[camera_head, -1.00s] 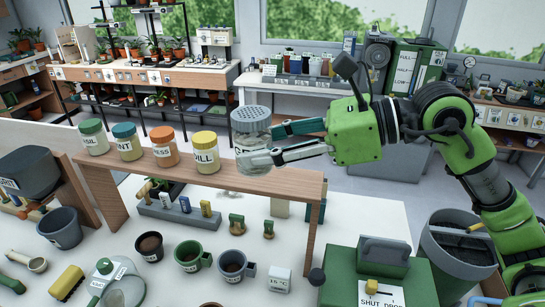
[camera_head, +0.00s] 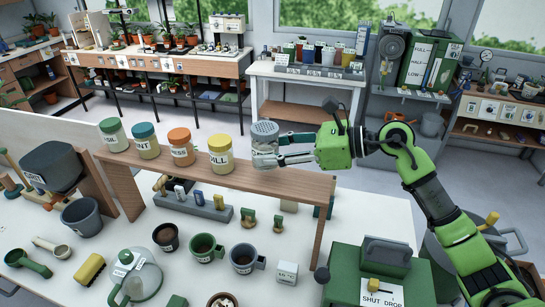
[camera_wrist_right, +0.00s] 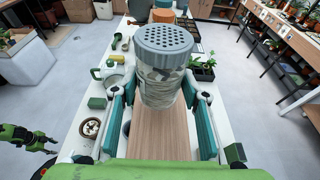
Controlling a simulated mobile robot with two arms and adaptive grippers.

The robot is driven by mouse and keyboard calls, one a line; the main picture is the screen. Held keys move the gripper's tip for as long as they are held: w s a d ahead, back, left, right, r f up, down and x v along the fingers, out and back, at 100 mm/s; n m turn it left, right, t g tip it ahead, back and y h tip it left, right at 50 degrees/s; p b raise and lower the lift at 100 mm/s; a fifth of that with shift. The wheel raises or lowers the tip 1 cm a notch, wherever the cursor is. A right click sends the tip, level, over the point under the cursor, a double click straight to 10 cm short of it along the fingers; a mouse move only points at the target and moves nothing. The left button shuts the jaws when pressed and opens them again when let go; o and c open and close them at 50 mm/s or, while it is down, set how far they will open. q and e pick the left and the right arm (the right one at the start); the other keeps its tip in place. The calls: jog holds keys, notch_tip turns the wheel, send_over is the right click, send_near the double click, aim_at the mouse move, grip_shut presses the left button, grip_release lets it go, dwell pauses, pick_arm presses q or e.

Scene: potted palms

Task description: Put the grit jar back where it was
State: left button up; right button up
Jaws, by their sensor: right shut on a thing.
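The grit jar (camera_head: 265,136) is clear with a grey perforated lid and pale contents. My right gripper (camera_head: 270,158) is shut around its body and holds it upright at the wooden shelf (camera_head: 290,182), right of the yellow-lidded jar (camera_head: 221,157). In the right wrist view the jar (camera_wrist_right: 160,85) sits between the two teal fingers, over bare wood. The fingers partly cover its lower part, and I cannot tell whether its base touches the shelf.
Orange-lidded (camera_head: 180,150), teal-lidded (camera_head: 146,143) and green-lidded (camera_head: 113,137) jars stand in a row to the left on the shelf. The shelf's right end is bare.

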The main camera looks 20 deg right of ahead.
jog(key=f+p, duration=0.2)
jog(key=f, duration=0.1)
jog(key=shift+w, duration=0.4)
jog(key=shift+f, duration=0.3)
pick_arm(q)
jog(key=shift+s+a+r, duration=0.1)
jog(key=shift+s+r, duration=0.15)
jog(key=shift+r, duration=0.3)
jog(key=shift+s+a+r, duration=0.1)
jog(key=shift+s+r, duration=0.1)
jog(key=shift+r, duration=0.35)
pick_arm(e)
jog(key=shift+f, duration=0.1)
jog(key=shift+d+f+b, duration=0.1)
jog(key=shift+f+b, duration=0.2)
jog(key=o, duration=1.2)
jog(key=shift+r, duration=0.1)
pick_arm(q)
jog(key=shift+f, duration=0.2)
